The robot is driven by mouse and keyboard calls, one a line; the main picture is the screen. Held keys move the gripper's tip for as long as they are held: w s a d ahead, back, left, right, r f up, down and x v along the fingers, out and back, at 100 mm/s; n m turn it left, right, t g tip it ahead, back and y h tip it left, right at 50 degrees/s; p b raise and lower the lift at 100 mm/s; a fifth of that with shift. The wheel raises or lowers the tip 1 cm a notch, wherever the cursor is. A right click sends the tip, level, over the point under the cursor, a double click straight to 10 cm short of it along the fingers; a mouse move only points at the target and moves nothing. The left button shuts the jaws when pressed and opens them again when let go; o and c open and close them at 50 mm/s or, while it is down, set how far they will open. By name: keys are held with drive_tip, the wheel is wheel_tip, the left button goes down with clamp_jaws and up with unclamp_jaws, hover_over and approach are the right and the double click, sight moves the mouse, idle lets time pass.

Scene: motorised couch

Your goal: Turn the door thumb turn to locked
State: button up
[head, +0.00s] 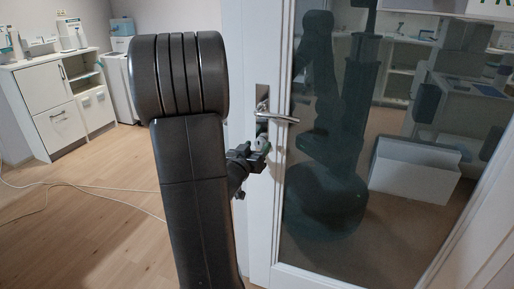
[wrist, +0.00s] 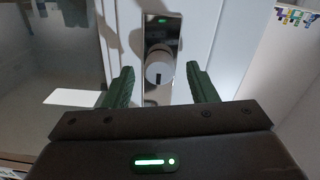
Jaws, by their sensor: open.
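The door thumb turn (wrist: 160,68) is a round pale knob with a dark slot mark on a shiny metal plate (wrist: 155,38). The slot looks about upright in the wrist view. My gripper (wrist: 160,69) is open, with one dark green finger on each side of the knob and a gap to each. I cannot tell whether the fingertips reach the knob in depth. In the head view, my gripper (head: 261,150) is at the door's edge just below the lever handle (head: 278,117). There the thumb turn is mostly hidden by my gripper.
The white door (head: 258,215) has a large dark glass pane (head: 335,190) that reflects the room. White cabinets (head: 50,105) stand at the left wall. A thin cable (head: 85,188) lies on the wooden floor, which is otherwise open at left. A small green mark (wrist: 162,20) shows high on the plate.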

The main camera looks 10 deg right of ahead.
drive_tip(key=shift+w+d, duration=0.35)
drive_tip(key=shift+w, duration=0.1)
drive_tip(key=c, duration=1)
drive_tip(key=shift+o, duration=0.2)
